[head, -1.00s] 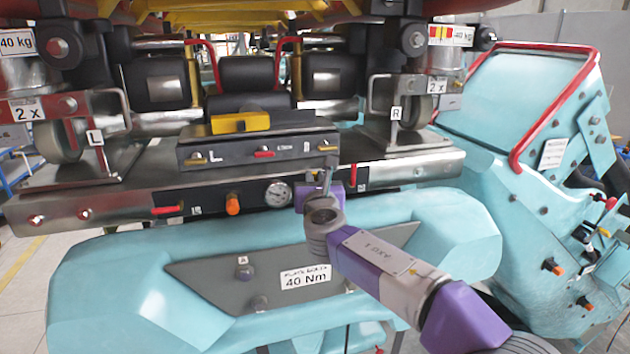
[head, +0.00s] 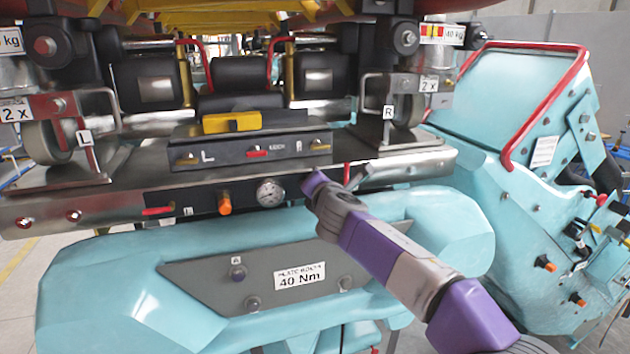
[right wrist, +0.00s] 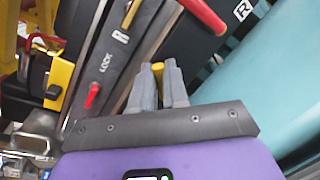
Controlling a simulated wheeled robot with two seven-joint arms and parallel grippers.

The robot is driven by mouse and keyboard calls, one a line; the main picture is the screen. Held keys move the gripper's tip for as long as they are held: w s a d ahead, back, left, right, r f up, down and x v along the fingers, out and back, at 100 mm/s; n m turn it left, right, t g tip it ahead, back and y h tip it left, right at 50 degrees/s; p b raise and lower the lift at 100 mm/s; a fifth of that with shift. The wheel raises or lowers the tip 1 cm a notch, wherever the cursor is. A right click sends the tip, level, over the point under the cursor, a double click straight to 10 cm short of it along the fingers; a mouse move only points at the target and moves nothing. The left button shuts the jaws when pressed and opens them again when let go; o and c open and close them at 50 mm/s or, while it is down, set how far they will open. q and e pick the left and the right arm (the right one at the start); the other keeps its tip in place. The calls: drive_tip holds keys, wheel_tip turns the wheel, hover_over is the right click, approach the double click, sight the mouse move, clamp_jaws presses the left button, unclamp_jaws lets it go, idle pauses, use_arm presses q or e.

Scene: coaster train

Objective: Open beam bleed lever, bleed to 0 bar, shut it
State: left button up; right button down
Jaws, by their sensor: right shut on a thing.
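The front beam (head: 105,208) carries a dark strip with a round pressure gauge (head: 270,192), whose needle is too small to read. In the right wrist view, the fingers (right wrist: 160,88) are closed around a small yellow-tipped piece (right wrist: 158,70), which looks like the bleed lever. Its lower part and its position are hidden by the fingers. My left gripper is not in view.
Beside the right gripper is a red lever (right wrist: 205,15), also showing in the head view (head: 347,172). An orange knob (head: 224,202) and another red lever (head: 158,210) lie left of the gauge. A panel with L, LOCK and R levers (head: 250,145) sits above.

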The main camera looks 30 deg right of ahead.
drive_tip(key=m, duration=0.2)
drive_tip(key=f+m+y, duration=0.1)
drive_tip(key=shift+s+d+m, duration=0.1)
drive_tip(key=shift+d+m, duration=0.3)
drive_tip(key=shift+d+f+m+y, duration=0.1)
drive_tip(key=shift+f+m+y, duration=0.25)
drive_tip(key=shift+m, duration=0.55)
drive_tip(key=shift+d+f+m+y, duration=0.1)
drive_tip(key=shift+f+m+y, duration=0.25)
drive_tip(key=shift+m, duration=0.55)
drive_tip(key=c, duration=1.1)
unclamp_jaws()
drive_tip(key=shift+c, duration=0.2)
drive_tip(key=v, duration=0.7)
drive_tip(key=shift+s, duration=0.3)
